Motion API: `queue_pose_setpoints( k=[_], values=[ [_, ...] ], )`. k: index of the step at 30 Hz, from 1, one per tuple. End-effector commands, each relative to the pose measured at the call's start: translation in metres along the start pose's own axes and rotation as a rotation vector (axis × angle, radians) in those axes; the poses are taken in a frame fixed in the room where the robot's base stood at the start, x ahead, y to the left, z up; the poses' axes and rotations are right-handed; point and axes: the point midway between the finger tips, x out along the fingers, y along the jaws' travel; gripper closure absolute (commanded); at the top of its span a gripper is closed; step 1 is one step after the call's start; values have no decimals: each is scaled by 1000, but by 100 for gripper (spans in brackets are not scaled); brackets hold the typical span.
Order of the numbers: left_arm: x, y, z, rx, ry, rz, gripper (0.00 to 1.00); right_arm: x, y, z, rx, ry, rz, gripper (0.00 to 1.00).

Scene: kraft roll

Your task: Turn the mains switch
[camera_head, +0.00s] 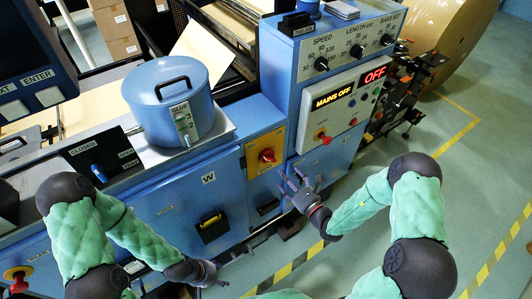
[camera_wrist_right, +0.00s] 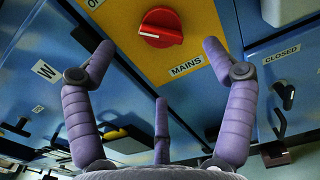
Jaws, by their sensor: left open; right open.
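The mains switch (camera_head: 267,156) is a red rotary knob on a yellow plate on the blue machine front. It also shows at the top of the right wrist view (camera_wrist_right: 160,27), above a MAINS label. My right gripper (camera_head: 296,184) is open and empty, to the right of and below the knob in the head view. In the right wrist view its purple fingers (camera_wrist_right: 158,62) are spread below the knob, not touching it. My left gripper (camera_head: 215,272) is open, low by the machine's lower front, far from the switch. A display (camera_head: 334,96) reads MAINS OFF.
A blue glue pot (camera_head: 170,100) stands on the machine's top. A control panel with dials (camera_head: 357,51) and a red knob (camera_head: 326,139) is right of the switch. A black handle (camera_head: 212,226) juts out below. Green floor (camera_head: 470,170) is clear at right.

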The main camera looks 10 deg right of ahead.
Motion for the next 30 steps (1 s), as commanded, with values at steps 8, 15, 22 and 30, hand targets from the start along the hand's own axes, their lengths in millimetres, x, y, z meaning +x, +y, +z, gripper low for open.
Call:
queue_pose_setpoints(
  k=[8,15,22,30],
  values=[
    [2,-1,0,0,-1,0,37,38,2,-1,-1,-2,6,16],
    [2,-1,0,0,-1,0,37,79,2,-1,0,-1,6,16],
    [3,-1,0,0,0,0,37,102,1,-1,0,0,4,16],
    [3,-1,0,0,0,0,37,106,2,-1,1,0,4,16]
  ],
)
